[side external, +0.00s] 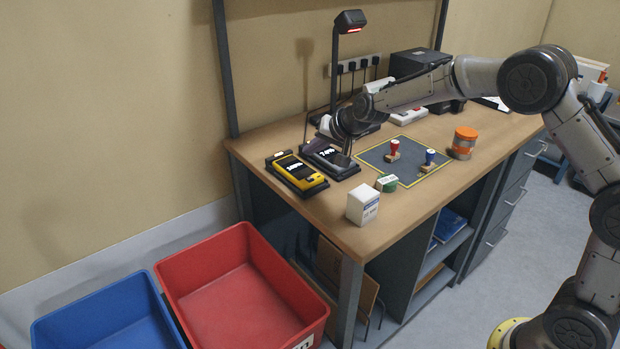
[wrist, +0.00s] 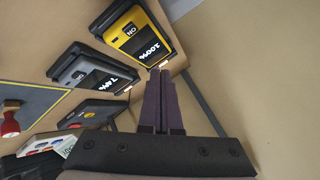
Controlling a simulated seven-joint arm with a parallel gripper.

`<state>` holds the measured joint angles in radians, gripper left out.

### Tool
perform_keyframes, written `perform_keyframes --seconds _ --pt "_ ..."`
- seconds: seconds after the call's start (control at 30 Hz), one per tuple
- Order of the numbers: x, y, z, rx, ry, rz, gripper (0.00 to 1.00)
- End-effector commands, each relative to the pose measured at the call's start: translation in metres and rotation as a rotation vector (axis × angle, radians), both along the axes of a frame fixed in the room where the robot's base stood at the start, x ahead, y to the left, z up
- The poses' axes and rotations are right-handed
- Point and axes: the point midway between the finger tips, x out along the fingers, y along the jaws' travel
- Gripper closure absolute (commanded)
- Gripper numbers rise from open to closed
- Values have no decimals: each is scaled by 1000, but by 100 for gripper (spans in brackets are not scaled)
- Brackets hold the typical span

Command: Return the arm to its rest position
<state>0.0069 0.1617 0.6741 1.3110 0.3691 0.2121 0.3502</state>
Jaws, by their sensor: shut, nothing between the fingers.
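My gripper (wrist: 161,75) is shut and empty, its two dark fingers pressed together in the wrist view. In the side view my gripper (side external: 345,158) hangs just above the black-and-grey device reading 74% (side external: 328,158), partly covering it; I cannot tell if they touch. The arm reaches over the bench from the right. A yellow device (side external: 297,172) sits in its dark dock to the left; in the wrist view the yellow device (wrist: 140,34) reads 100%, with the grey device (wrist: 88,74) beside it.
A dark mat (side external: 400,181) holds a red stamp (side external: 393,149) and a blue stamp (side external: 429,159). A white box (side external: 363,204), a green-and-white roll (side external: 386,183) and an orange-lidded jar (side external: 464,142) stand nearby. A scanner (side external: 349,21) rises behind. Red (side external: 183,284) and blue (side external: 43,330) bins stand on the floor.

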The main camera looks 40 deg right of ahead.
Motion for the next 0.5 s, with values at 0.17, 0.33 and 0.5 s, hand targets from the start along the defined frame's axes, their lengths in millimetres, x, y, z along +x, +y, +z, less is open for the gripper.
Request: perform_keyframes --seconds 0.17,0.33,0.5 --pt "1 0 28 0 -47 1 100" --pt "-27 1 119 -15 -170 14 100" --pt "-117 6 190 -90 -205 93 100"
